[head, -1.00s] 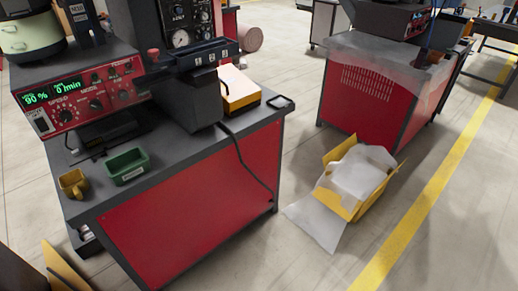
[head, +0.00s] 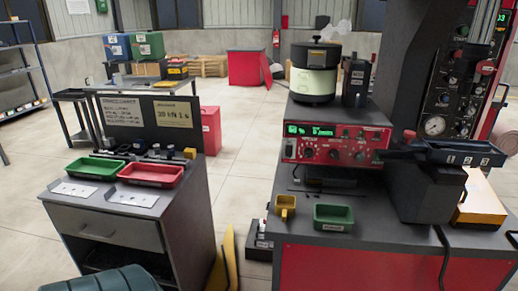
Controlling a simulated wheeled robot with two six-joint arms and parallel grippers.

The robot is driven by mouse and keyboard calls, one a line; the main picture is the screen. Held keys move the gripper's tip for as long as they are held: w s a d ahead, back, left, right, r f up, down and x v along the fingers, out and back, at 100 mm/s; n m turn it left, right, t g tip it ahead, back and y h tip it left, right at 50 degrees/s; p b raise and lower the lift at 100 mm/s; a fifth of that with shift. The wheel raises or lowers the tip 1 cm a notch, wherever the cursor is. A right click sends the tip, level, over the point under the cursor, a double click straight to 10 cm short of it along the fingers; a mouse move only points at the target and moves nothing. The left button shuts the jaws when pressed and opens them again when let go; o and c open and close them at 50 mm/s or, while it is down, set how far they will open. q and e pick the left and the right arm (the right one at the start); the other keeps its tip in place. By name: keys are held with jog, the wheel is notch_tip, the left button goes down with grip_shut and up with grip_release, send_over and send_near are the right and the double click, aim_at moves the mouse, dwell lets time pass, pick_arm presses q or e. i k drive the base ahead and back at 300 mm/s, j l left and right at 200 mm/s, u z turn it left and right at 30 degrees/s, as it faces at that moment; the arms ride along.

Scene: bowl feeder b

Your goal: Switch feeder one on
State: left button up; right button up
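A red control box (head: 336,144) stands on the grey-topped bench (head: 375,231) at right of centre. It has a green lit display (head: 309,130), black knobs and small switches; the lettering is too small to read surely. A dark rocker-like switch (head: 288,149) sits at its left end. Behind it stands a round feeder bowl (head: 314,72), pale green below and black above. I cannot tell which unit is feeder one. Neither of my grippers is in view.
A green bin (head: 333,218) and a yellow scoop (head: 285,207) are at the bench's front left. A blue tray marked 1, 2, 3 (head: 463,153) juts out at right. A side cabinet with red (head: 151,175) and green (head: 94,168) trays stands left, with a floor gap between.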

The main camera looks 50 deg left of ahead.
aim_at(289, 148)
jog(key=k+l+u, duration=0.1)
jog(key=u, duration=1.25)
